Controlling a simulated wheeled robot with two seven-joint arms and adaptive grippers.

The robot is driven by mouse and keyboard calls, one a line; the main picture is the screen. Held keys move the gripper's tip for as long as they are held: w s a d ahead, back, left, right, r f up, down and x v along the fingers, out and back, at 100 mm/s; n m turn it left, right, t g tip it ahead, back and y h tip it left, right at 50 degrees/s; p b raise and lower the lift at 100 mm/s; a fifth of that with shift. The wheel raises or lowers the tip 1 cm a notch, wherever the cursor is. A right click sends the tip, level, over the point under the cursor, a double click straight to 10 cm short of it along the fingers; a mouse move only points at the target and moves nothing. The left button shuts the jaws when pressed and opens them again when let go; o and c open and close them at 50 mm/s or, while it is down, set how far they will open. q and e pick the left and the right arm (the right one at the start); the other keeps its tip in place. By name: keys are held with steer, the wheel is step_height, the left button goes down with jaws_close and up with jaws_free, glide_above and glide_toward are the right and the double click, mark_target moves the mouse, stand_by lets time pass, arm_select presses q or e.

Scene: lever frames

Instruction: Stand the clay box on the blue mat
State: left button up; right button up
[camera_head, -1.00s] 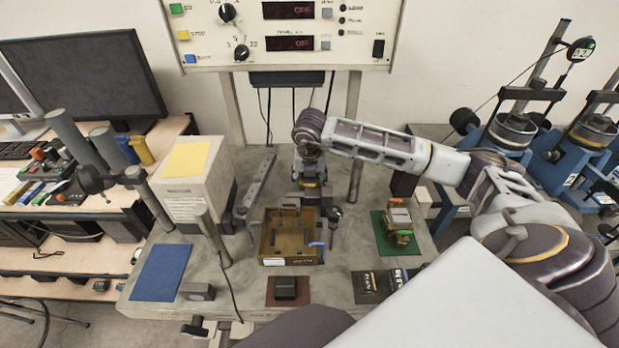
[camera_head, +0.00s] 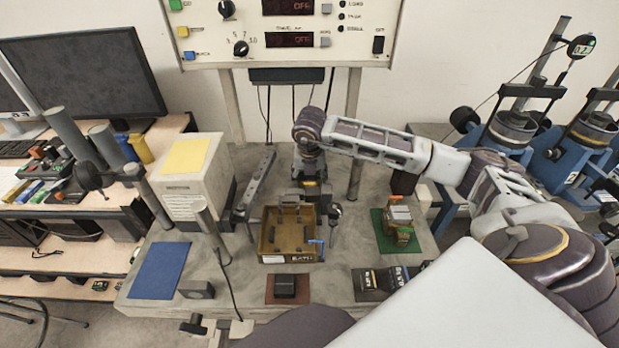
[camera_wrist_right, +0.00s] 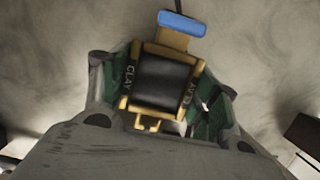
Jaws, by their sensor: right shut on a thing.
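The clay box (camera_wrist_right: 165,84) shows in the right wrist view as a gold-framed block with a black face, the word CLAY along both sides and a blue tab above it. My right gripper (camera_head: 312,199) is shut on it, with green finger pads at its two sides. In the head view the gripper hangs just behind a brown open box, and I cannot clearly make out the clay box there. The blue mat (camera_head: 158,271) lies bare at the left front of the bench, well left of the gripper. My left gripper is not in view.
The brown open box (camera_head: 267,240) stands mid-bench. In front is a red-brown mat (camera_head: 271,297) with a black block. Right are a green mat (camera_head: 381,240) with a gold item and dark boxes (camera_head: 366,281). A white box (camera_head: 190,200) and posts stand behind the blue mat.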

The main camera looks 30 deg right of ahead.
steer(key=shift+s+a+f, duration=0.1)
steer(key=shift+s+f, duration=0.2)
steer(key=shift+f, duration=0.3)
steer(key=c, duration=0.4)
steer(key=o, duration=1.3)
steer(key=shift+f, duration=0.1)
steer(key=shift+c, duration=0.2)
steer(key=o, duration=0.4)
steer(key=shift+w, duration=0.2)
steer(key=shift+r, duration=0.25)
steer(key=shift+r+p, duration=0.7)
steer(key=shift+r, duration=0.05)
arm_select(q)
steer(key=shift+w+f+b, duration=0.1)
steer(key=shift+b, duration=0.6)
arm_select(e)
steer(key=v, duration=1.1)
steer(key=shift+r, duration=0.4)
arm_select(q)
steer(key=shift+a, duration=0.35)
arm_select(e)
steer(key=shift+o, duration=0.4)
